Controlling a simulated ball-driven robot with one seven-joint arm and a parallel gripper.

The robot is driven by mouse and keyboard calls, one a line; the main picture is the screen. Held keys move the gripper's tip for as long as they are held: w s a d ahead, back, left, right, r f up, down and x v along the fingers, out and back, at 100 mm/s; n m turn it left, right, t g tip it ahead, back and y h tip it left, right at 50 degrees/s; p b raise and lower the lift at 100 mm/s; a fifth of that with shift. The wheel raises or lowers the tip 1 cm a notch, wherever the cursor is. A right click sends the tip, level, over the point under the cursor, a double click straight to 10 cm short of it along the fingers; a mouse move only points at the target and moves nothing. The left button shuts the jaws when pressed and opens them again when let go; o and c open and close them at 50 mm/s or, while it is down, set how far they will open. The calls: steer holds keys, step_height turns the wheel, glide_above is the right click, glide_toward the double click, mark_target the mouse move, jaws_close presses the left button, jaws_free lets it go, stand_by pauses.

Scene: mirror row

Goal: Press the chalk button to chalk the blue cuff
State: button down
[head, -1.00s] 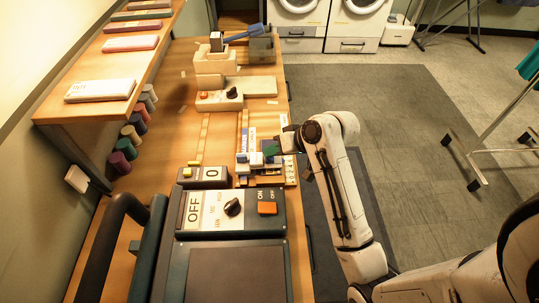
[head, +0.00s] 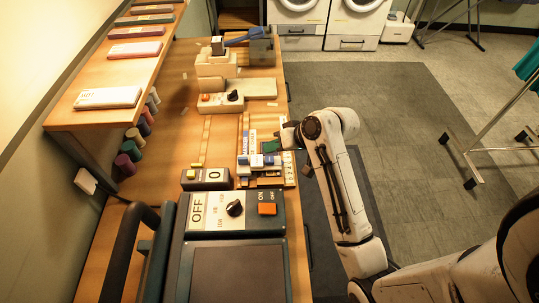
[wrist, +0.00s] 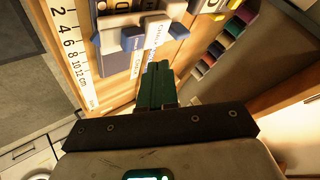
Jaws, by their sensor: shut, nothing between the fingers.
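A marking board (head: 245,170) with a white slider (head: 257,161) and blue blocks sits at the bench's right edge. The wrist view shows the slider (wrist: 145,26) crossing a blue-grey piece (wrist: 112,58), which may be the blue cuff. Blue blocks (wrist: 132,40) sit on the slider. Small labelled strips lie close to the fingertips; their lettering is hard to read, so I cannot tell which part is the chalk button. My gripper (head: 298,146) is at the board's right side. Its green fingers (wrist: 157,85) are shut and empty, pointing at the board; contact is unclear.
A ruler strip (wrist: 71,50) runs along the board's edge. A counter box (head: 207,179) with a yellow button and a press (head: 260,225) with an orange switch stand nearer. Another device (head: 222,103) stands farther back.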

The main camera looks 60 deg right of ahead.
mark_target(273, 160)
steer(key=shift+r+p, duration=1.55)
steer(key=shift+r, duration=0.25)
steer(key=shift+f, duration=0.1)
